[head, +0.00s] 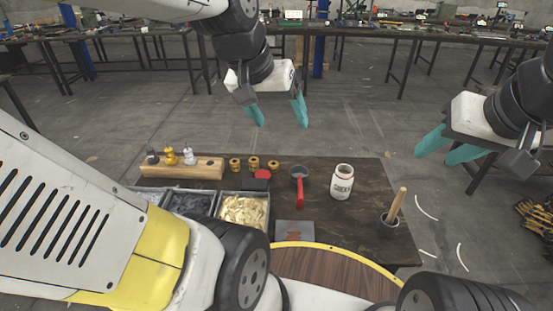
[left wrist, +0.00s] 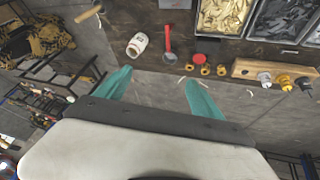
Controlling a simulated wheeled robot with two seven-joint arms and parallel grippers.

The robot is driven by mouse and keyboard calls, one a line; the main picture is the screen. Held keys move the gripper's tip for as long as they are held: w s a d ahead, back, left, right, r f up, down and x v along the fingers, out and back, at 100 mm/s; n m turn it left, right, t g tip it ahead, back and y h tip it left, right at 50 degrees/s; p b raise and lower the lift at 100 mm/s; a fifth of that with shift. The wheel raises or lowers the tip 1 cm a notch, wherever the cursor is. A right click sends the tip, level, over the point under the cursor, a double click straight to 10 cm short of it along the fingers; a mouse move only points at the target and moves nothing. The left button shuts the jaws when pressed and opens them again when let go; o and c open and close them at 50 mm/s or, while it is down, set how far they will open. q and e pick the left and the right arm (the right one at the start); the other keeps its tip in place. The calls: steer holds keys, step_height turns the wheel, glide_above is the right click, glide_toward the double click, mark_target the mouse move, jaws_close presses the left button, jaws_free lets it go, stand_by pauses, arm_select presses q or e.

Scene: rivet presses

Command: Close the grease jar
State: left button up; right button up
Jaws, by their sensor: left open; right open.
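The grease jar (head: 342,182) is white with a dark label and stands upright on the dark table, right of the middle. It also shows in the left wrist view (left wrist: 137,46), with no red lid on its mouth. A flat red disc, apparently its lid (head: 262,174), lies on the table to the left, beside the brass rings; it also shows in the left wrist view (left wrist: 203,58). My left gripper (head: 279,113) is open and empty, above and beyond the table's far edge. My right gripper (head: 441,148) is open and empty, off the table's right side.
A red-handled tool (head: 298,187) lies between lid and jar. Several brass rings (head: 253,163), a wooden block (head: 185,168) with small fittings and trays of parts (head: 243,196) fill the left. Bare table surrounds the jar.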

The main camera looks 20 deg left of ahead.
arm_select(q)
steer(key=w+a+f+n+g, duration=0.1)
steer(key=w+a+f+g, duration=0.1)
steer(key=w+f, duration=0.35)
steer(key=n+g+y, duration=0.2)
steer(key=g, duration=0.1)
glide_toward(263, 174)
steer(key=shift+s+a+f, duration=0.1)
steer(key=shift+s+a, duration=0.05)
steer(key=shift+a, duration=0.1)
steer(key=shift+f, duration=0.2)
steer(key=shift+f, duration=0.1)
steer(key=shift+f, duration=1.15)
steer(key=f, duration=0.5)
steer(key=shift+w+d+f, duration=0.15)
steer(key=shift+w+d, duration=0.05)
steer(key=shift+d, duration=0.05)
